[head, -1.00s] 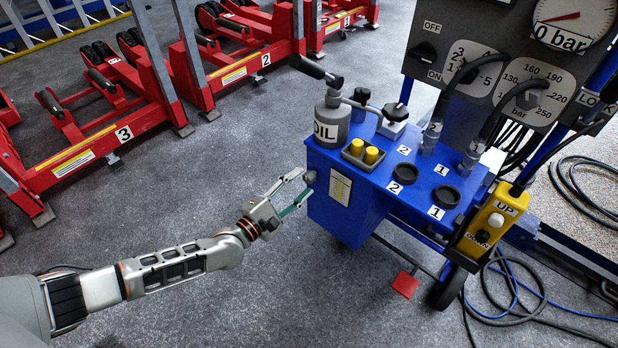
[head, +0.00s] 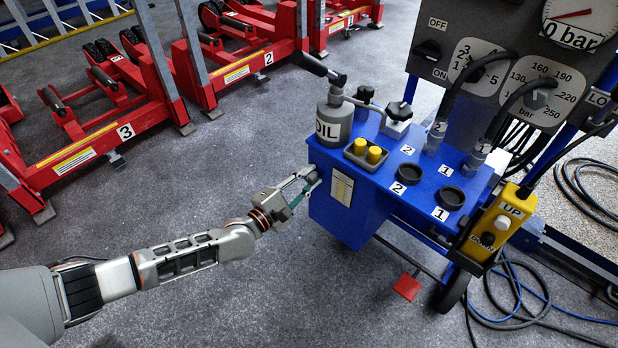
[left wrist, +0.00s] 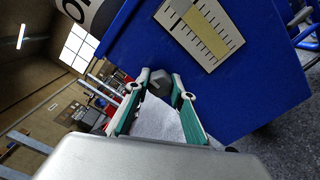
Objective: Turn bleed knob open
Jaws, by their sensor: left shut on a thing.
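The bleed knob (head: 312,176) is a small grey knob on the left side of the blue hydraulic unit (head: 345,223), below the OIL bottle. In the left wrist view the grey knob (left wrist: 159,83) sits between the two fingertips, with the blue wall beside it. My left gripper (head: 308,182) reaches in from the left and is shut on the knob. Its green-padded fingers also show in the left wrist view (left wrist: 160,86). The fingers hide part of the knob, and I cannot tell its turn angle. My right gripper is not in view.
The unit carries an OIL bottle (head: 333,124), yellow caps (head: 376,154), black sockets and hoses. A yellow UP/DOWN pendant (head: 497,226) hangs at its right. Red jack frames (head: 88,150) stand at the back left. The floor around my left arm is clear.

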